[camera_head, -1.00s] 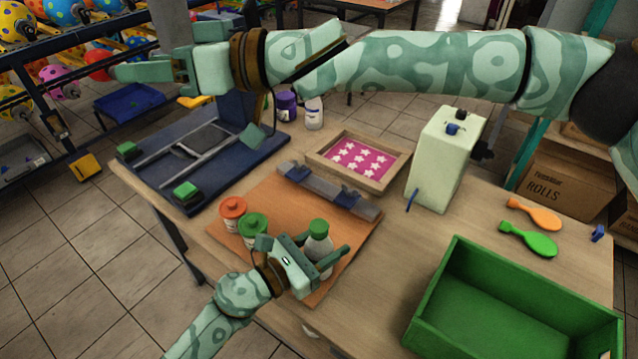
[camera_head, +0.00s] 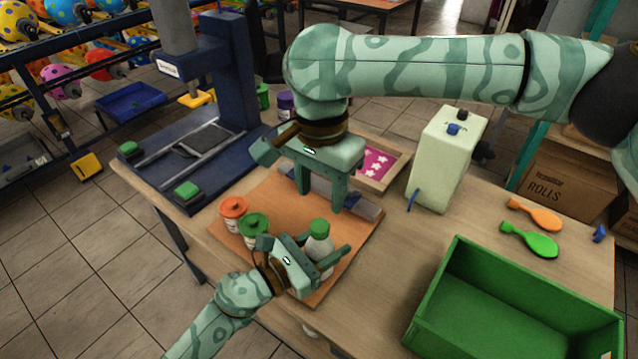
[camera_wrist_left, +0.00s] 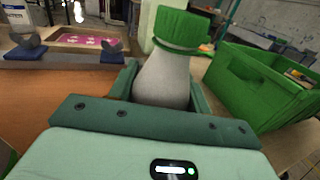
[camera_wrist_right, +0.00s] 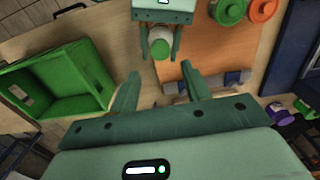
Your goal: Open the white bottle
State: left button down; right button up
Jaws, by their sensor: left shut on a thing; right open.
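The white bottle (camera_head: 319,246) with a green cap (camera_head: 320,228) stands upright near the front of the orange-brown board. My left gripper (camera_head: 318,262) is shut around its body from the front left. In the left wrist view the bottle (camera_wrist_left: 163,82) sits between the fingers, with the ribbed green cap (camera_wrist_left: 182,28) above them, on the bottle. My right gripper (camera_head: 321,198) is open, pointing down, above and behind the bottle, apart from it. In the right wrist view the green cap (camera_wrist_right: 160,47) lies just beyond the open, empty fingers (camera_wrist_right: 160,72).
An orange-lidded jar (camera_head: 233,208) and a green-lidded jar (camera_head: 253,226) stand left of the bottle. The board (camera_head: 268,198) lies under them. A green crate (camera_head: 440,290) is at right, a pale box (camera_head: 445,160) behind. A blue press (camera_head: 190,150) stands back left.

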aim_at(320, 225)
notch_tip(320, 225, down, 8)
jog(key=shift+r, duration=0.15)
jog(key=shift+c, duration=0.2)
